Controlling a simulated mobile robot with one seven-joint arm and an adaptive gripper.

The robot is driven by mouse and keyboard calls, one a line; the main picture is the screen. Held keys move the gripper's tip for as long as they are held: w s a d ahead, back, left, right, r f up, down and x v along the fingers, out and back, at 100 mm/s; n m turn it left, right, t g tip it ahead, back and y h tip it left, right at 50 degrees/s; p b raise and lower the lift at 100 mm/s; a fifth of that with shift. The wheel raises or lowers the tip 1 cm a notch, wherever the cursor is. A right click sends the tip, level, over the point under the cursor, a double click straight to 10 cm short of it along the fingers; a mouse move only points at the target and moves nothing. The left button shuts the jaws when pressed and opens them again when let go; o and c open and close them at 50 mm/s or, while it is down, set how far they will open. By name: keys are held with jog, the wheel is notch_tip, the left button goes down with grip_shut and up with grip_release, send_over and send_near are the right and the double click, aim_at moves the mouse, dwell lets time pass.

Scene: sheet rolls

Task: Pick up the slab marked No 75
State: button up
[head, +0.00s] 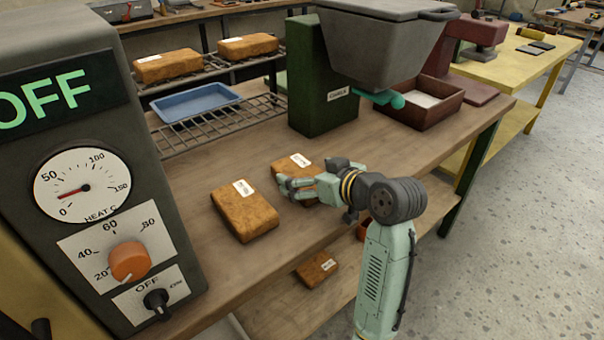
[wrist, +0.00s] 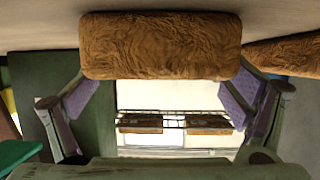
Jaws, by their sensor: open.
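Two brown slabs lie on the wooden bench in the head view. The near left slab (head: 246,213) has a white label too small to read. The other slab (head: 284,164) lies behind it to the right, partly hidden by my gripper; its label is also unreadable. My gripper (head: 287,187) is open at the near side of this right slab. In the wrist view, the picture appears upside down, and a slab (wrist: 160,45) spans the gap between my spread fingers (wrist: 160,95). I cannot tell whether they touch it. The second slab (wrist: 287,52) shows at the right edge.
Two more labelled slabs (head: 168,66) (head: 247,46) lie on the back rack, with a blue tray (head: 196,103) in front. A green machine with a grey hopper (head: 385,45) and a red-brown box (head: 427,112) stand behind my gripper. Another slab (head: 316,268) lies below the bench.

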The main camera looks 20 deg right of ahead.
jog(key=shift+w+a+f, duration=0.1)
jog(key=shift+w+f, duration=0.1)
jog(key=shift+w, duration=0.2)
jog(key=c, duration=1.5)
jog(key=shift+r, duration=0.1)
jog(key=shift+c, duration=0.6)
jog(key=shift+r, duration=0.15)
